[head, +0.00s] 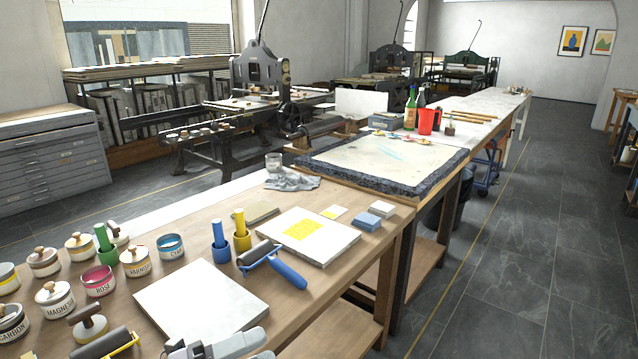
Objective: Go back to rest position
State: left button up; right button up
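A grey piece of my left arm's gripper end (218,346) shows at the bottom edge, left of centre, in front of the near wooden table (350,215). Its fingertips are not clearly shown, so I cannot tell whether it is open or shut. No object is visibly held in it. It overlaps the near edge of a blank white slab (203,302) in the picture; I cannot tell its height above the table. My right gripper is out of view.
Ink tins (98,281), a blue-handled roller (272,262) and a slab with a yellow print (304,236) crowd the near table. A dark-edged stone (385,160) lies beyond. Presses (262,85) stand behind. The floor (530,230) at right is clear.

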pick_arm(q)
jog(key=s+a+f+n+t+y+p, duration=0.1)
jog(key=a+f+n+t+y, duration=0.3)
jog(key=n, duration=0.6)
jog(key=s+a+f+n+t+y+p, duration=0.15)
jog(key=f+n+t+y, duration=0.25)
jog(key=n+y, duration=0.4)
jog(key=s+a+f+n+g+y, duration=0.2)
jog(key=s+f+n+g, duration=0.1)
jog(key=s+f+n, duration=0.2)
jog(key=s+a+f+n+g+y, duration=0.2)
jog(key=s+a+f+n, duration=0.1)
jog(key=s+f+n, duration=0.3)
jog(key=shift+s+f+g+p, duration=0.35)
jog(key=shift+s+f+g, duration=0.05)
jog(key=shift+s, duration=0.3)
